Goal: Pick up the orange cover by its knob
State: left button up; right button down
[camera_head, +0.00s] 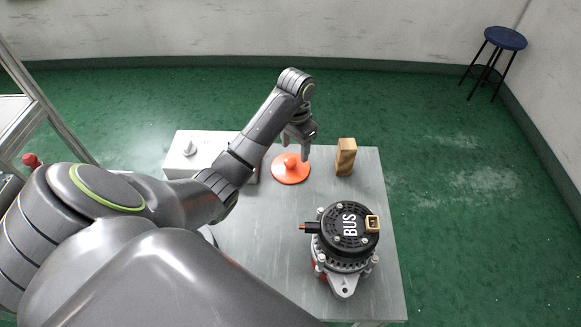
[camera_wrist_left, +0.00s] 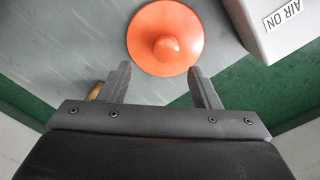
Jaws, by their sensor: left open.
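The orange cover (camera_head: 291,170) is a round disc with a knob in its middle, lying flat on the grey table (camera_head: 255,225). My left gripper (camera_head: 300,145) is above the cover's far side in the head view, fingers pointing down, open and empty. In the left wrist view the cover (camera_wrist_left: 150,22) and its knob (camera_wrist_left: 166,49) lie just beyond the two spread fingers (camera_wrist_left: 162,80), roughly centred between them. The gap in height between fingers and knob is hard to tell. My right gripper is not in view.
A wooden block (camera_head: 346,157) stands right of the cover. A black and silver alternator marked BUS (camera_head: 345,240) stands at the table's front right. A blue stool (camera_head: 505,38) is far off.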

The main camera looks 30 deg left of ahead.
aim_at(290, 159)
pick_arm(q)
jog(key=f+b, duration=0.2)
jog(key=f, duration=0.1)
jog(key=a+f+b, duration=0.1)
jog(key=shift+s+f+b, duration=0.15)
jog(key=shift+s+b, duration=0.15)
jog(key=shift+s, duration=0.1)
jog(key=shift+f, duration=0.4)
jog(key=shift+c, duration=0.3)
jog(key=c, duration=1)
jog(key=shift+r, duration=0.2)
notch_tip(290, 159, up, 9)
jog(key=p, duration=0.8)
jog(key=shift+r, duration=0.1)
